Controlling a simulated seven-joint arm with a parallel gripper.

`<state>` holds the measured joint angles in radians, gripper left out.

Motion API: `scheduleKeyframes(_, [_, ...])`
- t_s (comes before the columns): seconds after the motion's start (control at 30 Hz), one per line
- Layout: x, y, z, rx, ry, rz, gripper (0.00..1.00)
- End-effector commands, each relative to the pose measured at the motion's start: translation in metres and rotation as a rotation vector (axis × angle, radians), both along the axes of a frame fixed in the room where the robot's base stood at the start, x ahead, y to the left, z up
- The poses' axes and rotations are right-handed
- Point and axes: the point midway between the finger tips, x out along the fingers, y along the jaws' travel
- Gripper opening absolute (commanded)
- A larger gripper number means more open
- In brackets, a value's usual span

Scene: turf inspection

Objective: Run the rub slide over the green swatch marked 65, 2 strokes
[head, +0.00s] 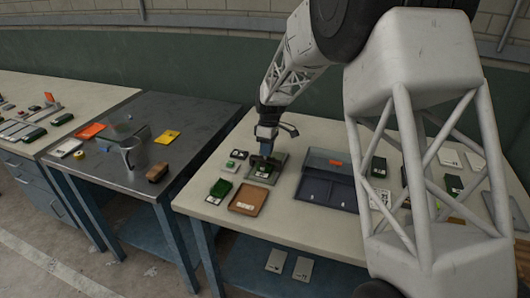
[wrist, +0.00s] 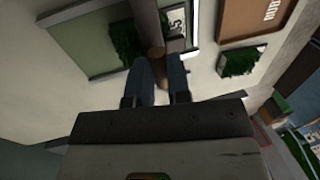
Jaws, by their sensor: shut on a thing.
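A green swatch (head: 262,171) lies in a grey frame (head: 280,164) on the pale table. In the wrist view the green swatch (wrist: 124,42) shows beside a white label (wrist: 176,24); the label is partly covered and only a 5 reads clearly. My gripper (head: 266,156) is right over this swatch. In the wrist view my gripper (wrist: 165,85) is shut on the round brown bar of the rub slide (wrist: 150,25), which crosses the swatch. The slide's underside is hidden, so I cannot tell whether it touches the turf.
A dark compartment box (head: 318,204) stands to the right. More swatches and cards lie further right, partly behind my arm. A dark metal table (head: 190,110) is at left.

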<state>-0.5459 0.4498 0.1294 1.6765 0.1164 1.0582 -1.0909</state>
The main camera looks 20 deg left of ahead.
Motion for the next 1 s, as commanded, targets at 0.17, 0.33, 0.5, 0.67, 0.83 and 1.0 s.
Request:
scheduleKeyframes(0.17, [0.041, 0.000, 0.000, 0.002, -0.002, -0.002, 0.00])
scheduleKeyframes(0.33, [0.076, 0.000, 0.000, 0.002, -0.003, -0.001, 0.00])
scheduleKeyframes(0.5, [0.098, 0.000, 0.001, 0.001, -0.002, -0.001, 0.00])
scheduleKeyframes(0.67, [0.104, 0.000, 0.001, 0.002, -0.004, 0.000, 0.00])
scheduleKeyframes(0.83, [0.105, 0.000, 0.002, 0.003, -0.007, -0.001, 0.00])
scheduleKeyframes(1.0, [0.105, 0.000, 0.002, 0.003, -0.007, -0.001, 0.38])
